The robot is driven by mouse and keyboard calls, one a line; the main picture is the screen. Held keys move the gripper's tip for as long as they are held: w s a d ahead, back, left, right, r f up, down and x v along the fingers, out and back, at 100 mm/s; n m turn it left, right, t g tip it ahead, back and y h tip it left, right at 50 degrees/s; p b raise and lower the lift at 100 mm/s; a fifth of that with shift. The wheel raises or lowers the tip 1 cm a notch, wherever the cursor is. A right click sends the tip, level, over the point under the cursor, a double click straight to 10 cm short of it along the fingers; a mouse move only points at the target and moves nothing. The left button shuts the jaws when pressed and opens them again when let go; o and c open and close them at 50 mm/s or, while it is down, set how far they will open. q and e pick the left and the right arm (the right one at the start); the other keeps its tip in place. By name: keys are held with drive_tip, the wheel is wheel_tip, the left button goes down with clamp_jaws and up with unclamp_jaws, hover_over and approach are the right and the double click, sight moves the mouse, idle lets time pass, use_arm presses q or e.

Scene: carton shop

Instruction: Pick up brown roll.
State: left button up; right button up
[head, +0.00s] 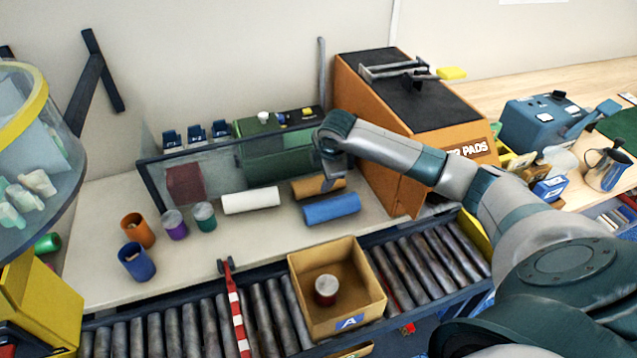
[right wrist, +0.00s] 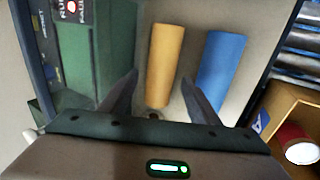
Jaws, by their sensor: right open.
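The brown roll (head: 308,188) lies on the light bench, behind the blue roll (head: 331,208) and right of the white roll (head: 251,202). My right gripper (head: 332,183) is over the brown roll and partly covers it in the head view. In the right wrist view the brown roll (right wrist: 165,66) looks orange-tan and lies between the two open fingers (right wrist: 160,93), with the blue roll (right wrist: 221,72) close beside it near the right finger. The jaws hold nothing. I cannot tell how high the fingertips are above the roll. My left gripper is not in view.
A clear panel with a dark frame (head: 143,180) and a green machine (head: 262,150) stand behind the rolls. An orange machine (head: 362,130) stands to the right. In front, a carton (head: 372,308) holding a red can (head: 325,290) sits on the roller conveyor (head: 180,325).

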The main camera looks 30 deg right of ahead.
sight(320, 182)
drive_tip(key=shift+w+f, duration=0.15)
drive_tip(key=shift+f, duration=0.25)
drive_tip(key=shift+w+d+f+p, duration=0.15)
drive_tip(key=shift+f+p, duration=0.3)
drive_tip(key=p+x, duration=0.1)
drive_tip(key=x, duration=0.2)
drive_tip(key=shift+f, duration=0.1)
drive_tip(key=shift+w+f, duration=0.1)
drive_tip(key=shift+f, duration=0.45)
drive_tip(key=shift+d, duration=0.1)
drive_tip(key=shift+c, duration=0.7)
drive_tip(key=c, duration=0.8)
